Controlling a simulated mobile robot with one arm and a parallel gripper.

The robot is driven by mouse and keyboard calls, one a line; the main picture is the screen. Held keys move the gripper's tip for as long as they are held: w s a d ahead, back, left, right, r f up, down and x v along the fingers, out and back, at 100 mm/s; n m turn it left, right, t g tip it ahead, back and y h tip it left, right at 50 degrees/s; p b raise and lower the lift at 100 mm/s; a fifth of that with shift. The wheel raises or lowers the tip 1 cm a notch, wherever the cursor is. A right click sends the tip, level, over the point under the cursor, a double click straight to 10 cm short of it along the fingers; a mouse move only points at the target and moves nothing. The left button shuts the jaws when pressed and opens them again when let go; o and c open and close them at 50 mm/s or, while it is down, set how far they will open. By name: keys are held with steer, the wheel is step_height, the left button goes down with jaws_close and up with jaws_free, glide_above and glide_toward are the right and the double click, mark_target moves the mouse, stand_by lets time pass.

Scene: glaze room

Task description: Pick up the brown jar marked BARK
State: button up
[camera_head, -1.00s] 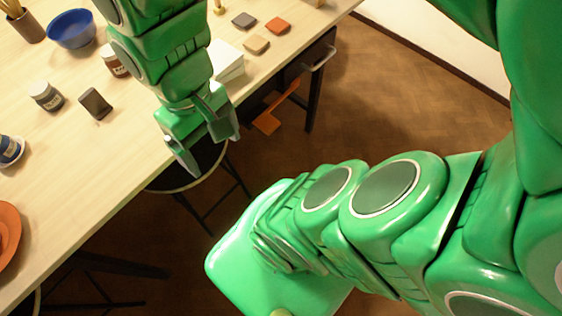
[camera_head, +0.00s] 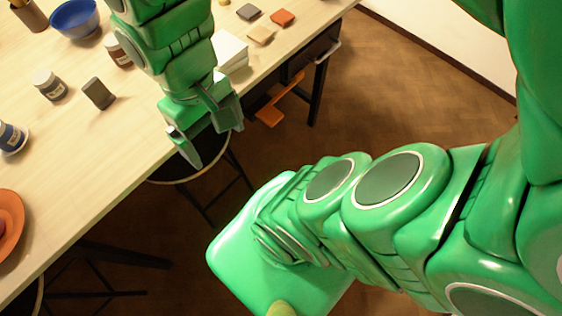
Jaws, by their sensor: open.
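A brown jar (camera_head: 117,53) with a pale label stands on the table, partly hidden behind my green arm; its lettering is too small to read. My gripper (camera_head: 212,143) hangs past the table's front edge, to the right of and nearer than the jar. It is open, its jaws hold nothing, and it is well apart from the jar.
On the table (camera_head: 75,180) stand a dark jar with a pale lid (camera_head: 49,86), a blue-labelled jar (camera_head: 12,137), a grey block (camera_head: 99,94), a blue bowl (camera_head: 75,18) and orange dishes (camera_head: 8,225). White tiles or paper (camera_head: 231,52) lie right of my arm. A stool (camera_head: 190,172) stands below.

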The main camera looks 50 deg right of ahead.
step_height(320, 180, up, 5)
steer(key=d+m, duration=0.1)
steer(key=d, duration=0.1)
steer(key=w+a+m+t+y, duration=0.1)
steer(key=w+a+m+y, duration=0.6)
steer(key=w, duration=0.7)
steer(key=w+r+m+t+y, duration=0.2)
steer(key=w+m+t, duration=0.35)
steer(key=w, duration=1.05)
steer(key=w+d+f+m+t, duration=0.2)
steer(key=w+d+m+t, duration=0.2)
steer(key=w+d+m, duration=1)
glide_toward(111, 46)
steer(key=shift+n+t+y, duration=0.25)
steer(key=shift+y, duration=0.05)
steer(key=w+f, duration=0.2)
steer(key=w, duration=0.1)
steer(key=w+f, duration=0.1)
steer(key=shift+w+a, duration=0.2)
steer(key=shift+w, duration=0.2)
steer(key=shift+a+f, duration=0.1)
steer(key=shift+f, duration=0.25)
steer(key=shift+s+a+x, duration=0.1)
steer(key=shift+x, duration=1.55)
steer(key=shift+s+a+x, duration=0.1)
steer(key=shift+s+x, duration=0.05)
steer(key=shift+x, duration=1.5)
steer(key=shift+w+a+f, duration=0.2)
steer(key=shift+w+a, duration=0.1)
steer(key=shift+w, duration=0.1)
